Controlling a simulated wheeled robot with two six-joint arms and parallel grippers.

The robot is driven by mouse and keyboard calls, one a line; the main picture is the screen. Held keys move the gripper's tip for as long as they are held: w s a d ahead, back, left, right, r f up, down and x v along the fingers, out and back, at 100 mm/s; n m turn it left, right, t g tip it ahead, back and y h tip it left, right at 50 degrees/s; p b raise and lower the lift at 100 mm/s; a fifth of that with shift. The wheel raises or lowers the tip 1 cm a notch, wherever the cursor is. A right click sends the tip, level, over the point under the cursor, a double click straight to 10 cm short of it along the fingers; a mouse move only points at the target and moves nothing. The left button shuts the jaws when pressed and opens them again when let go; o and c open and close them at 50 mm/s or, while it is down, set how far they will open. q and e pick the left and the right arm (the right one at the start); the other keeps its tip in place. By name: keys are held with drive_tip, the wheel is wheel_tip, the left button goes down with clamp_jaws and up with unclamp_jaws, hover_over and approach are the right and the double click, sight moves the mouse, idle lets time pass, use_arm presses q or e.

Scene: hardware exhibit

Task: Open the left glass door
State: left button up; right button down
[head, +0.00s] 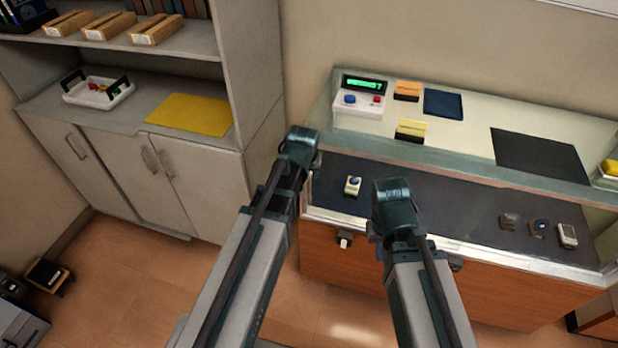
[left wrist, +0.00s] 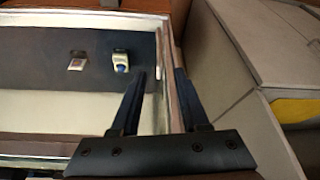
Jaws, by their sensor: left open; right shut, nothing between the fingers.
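The glass display case (head: 475,165) stands at the right in the head view, with a pale frame around a dark inner shelf. Its left glass door is clear and its outline is hard to make out. My left gripper (head: 300,148) is at the case's left end. In the left wrist view my left gripper (left wrist: 160,72) is open, its two fingers on either side of the case's edge strip (left wrist: 174,100); whether they touch it I cannot tell. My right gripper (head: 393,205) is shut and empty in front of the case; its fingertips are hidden.
Inside the case sits a small white device with a blue button (head: 352,185). A control box with a green display (head: 362,97) stands on top. A grey cabinet (head: 170,170) with shelves stands close at the left, beside my left arm. Wooden floor (head: 130,275) is free in front.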

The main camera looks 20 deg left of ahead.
sight(309, 187)
use_arm(q)
drive_tip(key=b+x, duration=1.3)
drive_tip(key=shift+f, duration=0.4)
clamp_jaws()
idle(1.1)
